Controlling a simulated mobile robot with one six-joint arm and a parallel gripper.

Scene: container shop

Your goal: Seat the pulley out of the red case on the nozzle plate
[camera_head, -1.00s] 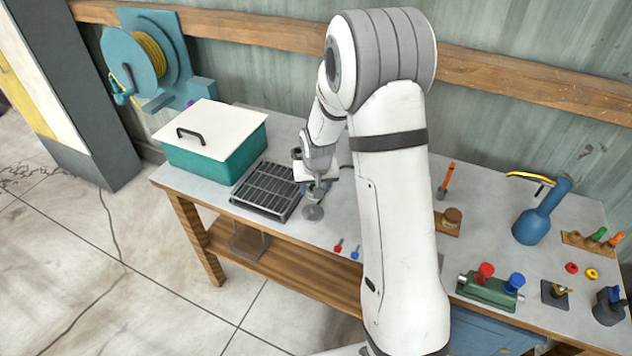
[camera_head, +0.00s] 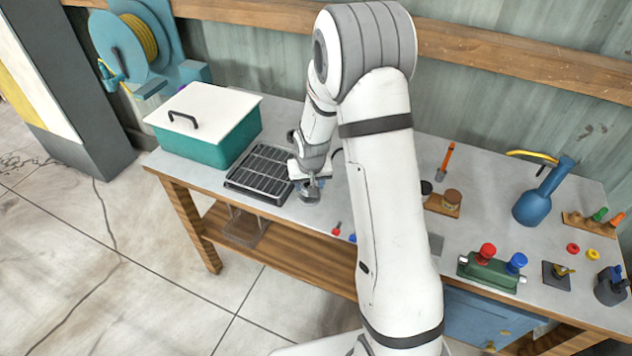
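My gripper (camera_head: 309,187) is low over the left half of the bench, pointing down, right of the black slotted tray. It is at a grey round piece (camera_head: 309,197) on the bench top and partly covers it. I cannot tell whether this piece is the pulley, or whether the fingers touch it or are open. A dark square plate with a brass nozzle-like fitting (camera_head: 558,277) lies at the right end of the bench; it may be the nozzle plate. I can make out no red case.
The black slotted tray (camera_head: 262,174) and a teal box with a white lid (camera_head: 206,135) stand on the left. A green block with red and blue knobs (camera_head: 490,271), a blue bottle (camera_head: 537,205) and red and yellow rings are on the right. My arm hides the bench's middle.

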